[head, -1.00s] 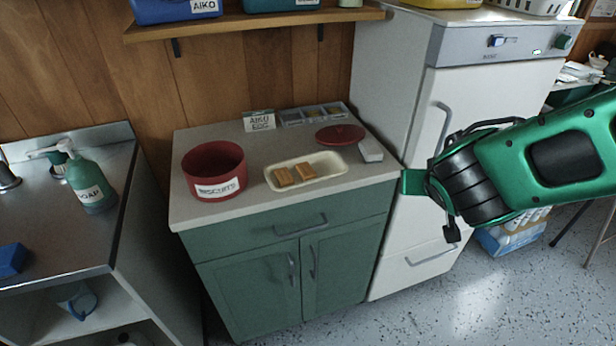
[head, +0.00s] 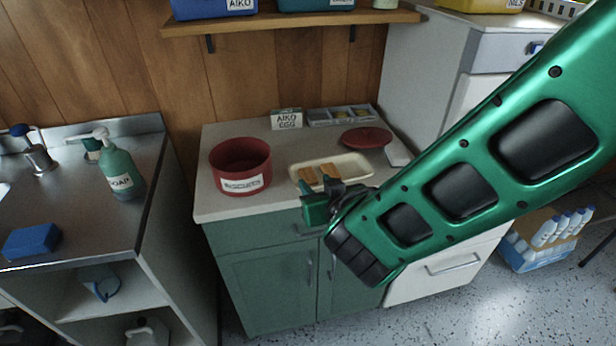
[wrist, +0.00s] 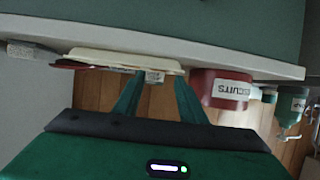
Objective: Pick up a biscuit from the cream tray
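The cream tray (head: 362,165) lies on the grey counter with two brown biscuits (head: 305,174) in it, side by side on its left half. My gripper (head: 322,200) is at the counter's front edge, just in front of the tray, and partly covers its near rim. In the wrist view, which is upside down, my gripper (wrist: 158,84) has its two green fingers apart with nothing between them. The tray (wrist: 120,57) shows there edge-on beyond the fingertips. The biscuits cannot be made out in that view.
A red biscuit tub (head: 241,168) stands left of the tray. A red lid (head: 366,138) lies behind it to the right. A name card (head: 287,119) and a grey compartment tray (head: 340,117) stand at the back. The shelf (head: 290,20) hangs above.

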